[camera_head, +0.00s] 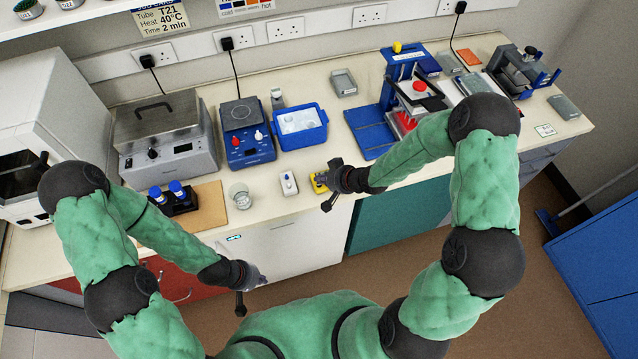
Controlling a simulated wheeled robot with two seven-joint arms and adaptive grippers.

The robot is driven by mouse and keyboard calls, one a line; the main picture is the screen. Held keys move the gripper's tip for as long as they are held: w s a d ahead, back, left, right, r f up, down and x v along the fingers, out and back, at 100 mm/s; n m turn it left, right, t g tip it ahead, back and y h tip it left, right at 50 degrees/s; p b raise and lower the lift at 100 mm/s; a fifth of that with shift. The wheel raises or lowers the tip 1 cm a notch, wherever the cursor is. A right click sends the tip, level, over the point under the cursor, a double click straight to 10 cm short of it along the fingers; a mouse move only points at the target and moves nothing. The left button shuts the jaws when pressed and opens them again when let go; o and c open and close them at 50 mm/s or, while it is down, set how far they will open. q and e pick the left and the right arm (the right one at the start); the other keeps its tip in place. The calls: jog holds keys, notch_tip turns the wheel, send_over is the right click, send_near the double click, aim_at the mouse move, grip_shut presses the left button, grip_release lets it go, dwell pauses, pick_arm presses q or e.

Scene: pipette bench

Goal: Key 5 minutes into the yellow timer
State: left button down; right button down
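The yellow timer (319,182) lies on the bench near its front edge, right of a small white device (288,183). My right gripper (328,185) is at the timer's right side and covers part of it. Its two fingers are spread apart, with nothing seen between them. I cannot tell whether a finger touches the timer. The timer's display and keys are too small and too hidden to read. My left gripper (254,293) is in front of the bench, below its front edge, with its fingers apart and empty.
A glass beaker (241,196) and a rack of blue-capped tubes (172,199) stand left of the timer. Behind are a blue hotplate (246,146), a blue ice tray (299,127) and a blue press (372,134). Bench around the white device is clear.

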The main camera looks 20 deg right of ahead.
notch_tip(320, 180, up, 6)
jog(key=p, duration=0.6)
dwell(1.9)
notch_tip(320, 180, down, 5)
jog(key=b, duration=0.4)
jog(key=shift+f, duration=0.15)
jog(key=shift+f+b, duration=0.35)
dwell(0.4)
jog(key=shift+f, duration=0.2)
dwell(1.1)
jog(key=shift+f, duration=0.25)
